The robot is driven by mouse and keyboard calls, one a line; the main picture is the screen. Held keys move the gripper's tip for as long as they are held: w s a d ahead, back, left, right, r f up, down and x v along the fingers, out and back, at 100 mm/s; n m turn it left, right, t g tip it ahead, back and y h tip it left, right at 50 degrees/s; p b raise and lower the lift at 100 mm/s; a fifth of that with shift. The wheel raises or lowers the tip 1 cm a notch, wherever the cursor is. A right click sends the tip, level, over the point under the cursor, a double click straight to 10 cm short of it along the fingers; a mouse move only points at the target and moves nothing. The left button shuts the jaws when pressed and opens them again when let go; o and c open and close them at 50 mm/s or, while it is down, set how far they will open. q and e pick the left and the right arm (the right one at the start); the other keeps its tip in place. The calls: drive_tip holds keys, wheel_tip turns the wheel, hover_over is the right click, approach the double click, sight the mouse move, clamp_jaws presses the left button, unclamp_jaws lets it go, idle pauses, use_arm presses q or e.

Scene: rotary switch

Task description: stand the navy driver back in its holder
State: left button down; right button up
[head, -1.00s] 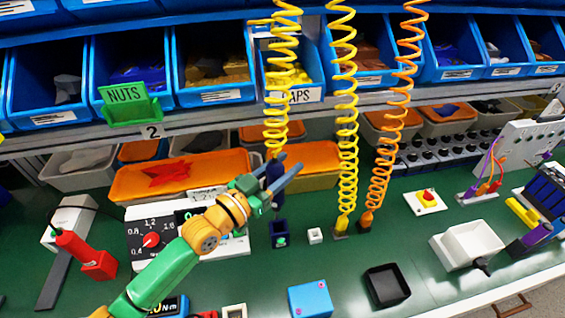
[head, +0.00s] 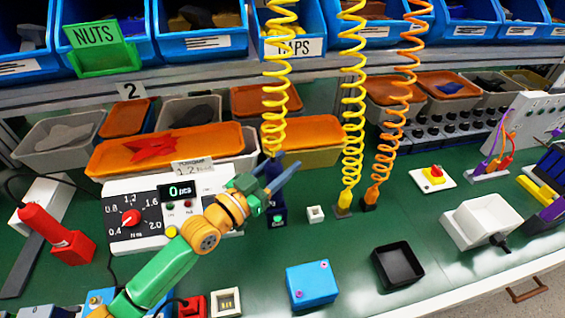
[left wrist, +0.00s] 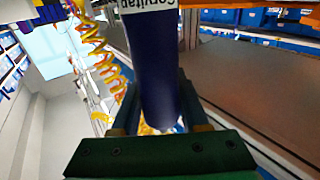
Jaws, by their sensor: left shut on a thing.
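The navy driver (head: 270,170) hangs from a yellow coiled hose and stands about upright. My left gripper (head: 279,181) is shut around its body; in the left wrist view the navy body (left wrist: 163,75) with a white printed label sits between the fingers (left wrist: 160,122). The navy holder (head: 278,220) is a small square block on the green bench, right below the gripper. The driver's lower end is hidden by the gripper and merges with the holder, so I cannot tell whether it is inside. My right gripper is not in view.
A torque box with red dial (head: 131,217) stands left of the holder. A small white socket block (head: 315,214) and another yellow coiled hose (head: 350,130) stand to its right. A blue box (head: 313,285) and black tray (head: 398,264) lie in front. Green bench between is clear.

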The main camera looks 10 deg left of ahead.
sight(269, 181)
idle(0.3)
use_arm(q)
drive_tip(key=shift+f, duration=0.45)
idle(0.9)
drive_tip(key=shift+c, duration=1.7)
unclamp_jaws()
drive_tip(key=shift+s+d, duration=0.1)
drive_tip(key=v, duration=0.6)
drive_tip(key=shift+s+a+f+b, duration=0.15)
drive_tip(key=shift+s+a+b, duration=0.1)
drive_tip(key=shift+b, duration=0.15)
drive_tip(key=shift+s+a, duration=0.1)
drive_tip(key=shift+s, duration=0.15)
